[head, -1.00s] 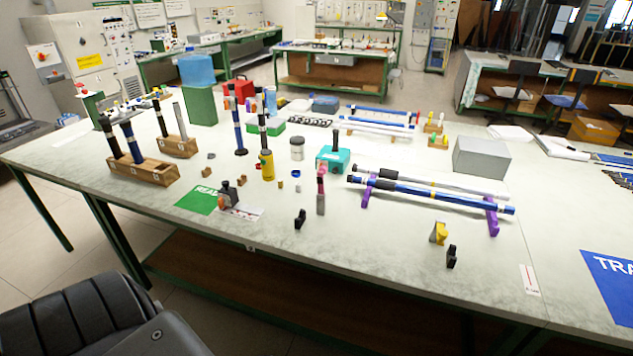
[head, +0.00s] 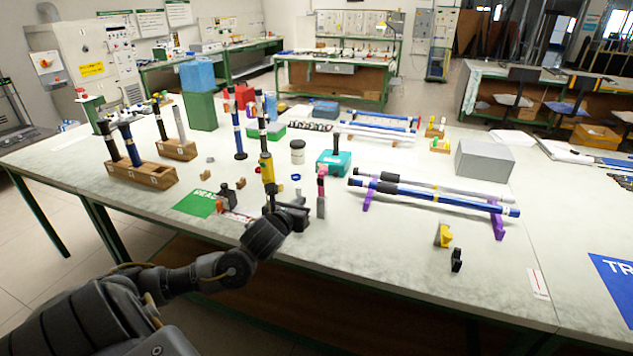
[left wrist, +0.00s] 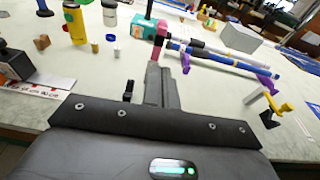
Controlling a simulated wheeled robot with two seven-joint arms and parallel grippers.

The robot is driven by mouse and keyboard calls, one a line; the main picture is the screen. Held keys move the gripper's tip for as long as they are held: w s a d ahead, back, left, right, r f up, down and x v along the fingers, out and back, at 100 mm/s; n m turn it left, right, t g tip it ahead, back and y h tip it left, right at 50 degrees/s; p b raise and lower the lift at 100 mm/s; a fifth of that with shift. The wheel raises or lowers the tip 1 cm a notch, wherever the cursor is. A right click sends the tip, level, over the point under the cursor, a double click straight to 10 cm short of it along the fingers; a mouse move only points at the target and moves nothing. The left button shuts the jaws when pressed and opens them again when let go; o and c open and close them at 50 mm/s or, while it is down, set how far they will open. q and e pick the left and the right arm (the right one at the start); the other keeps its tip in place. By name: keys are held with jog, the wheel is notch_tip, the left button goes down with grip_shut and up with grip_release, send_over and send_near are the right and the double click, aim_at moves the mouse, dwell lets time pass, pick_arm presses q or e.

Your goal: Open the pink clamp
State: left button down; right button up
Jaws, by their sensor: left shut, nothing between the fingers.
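The pink clamp (head: 321,190) stands upright near the table's front half, with a bright pink upper part and a duller lower part. In the left wrist view the clamp (left wrist: 158,40) shows just beyond the fingertips, and its lower part is hidden by the fingers. My left gripper (head: 298,208) is shut and empty, just left of the clamp in the head view. The fingers (left wrist: 161,85) point toward the clamp in the left wrist view. I cannot tell whether they touch it. My right gripper is not in view.
A teal box (head: 333,163) stands behind the clamp. Blue and grey rods rest on purple supports (head: 498,222) to the right. A yellow clamp-like piece (head: 443,235) and a black piece (head: 457,260) stand at front right.

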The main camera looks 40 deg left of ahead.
pick_arm(q)
jog(key=p, duration=0.5)
send_near(324, 168)
jog(key=w+f, duration=0.1)
jog(key=w+a+f, duration=0.1)
jog(key=shift+w+f, duration=0.1)
jog(key=shift+w, duration=0.3)
jog(key=w+r+g+p, duration=0.1)
jog(key=p, duration=0.1)
jog(key=w+a+r+g+p, duration=0.1)
jog(key=p, duration=0.1)
jog(key=shift+w+h+p, duration=0.1)
jog(key=shift+h+p, duration=0.2)
jog(key=shift+h, duration=0.1)
jog(key=w+f+b, duration=0.1)
jog(key=b, duration=0.1)
jog(key=shift+w+a+f+b, duration=0.1)
jog(key=shift+w+a+b, duration=0.1)
jog(key=shift+b, duration=0.1)
jog(key=shift+w+a, duration=0.1)
jog(key=shift+w, duration=0.3)
jog(key=shift+r, duration=0.25)
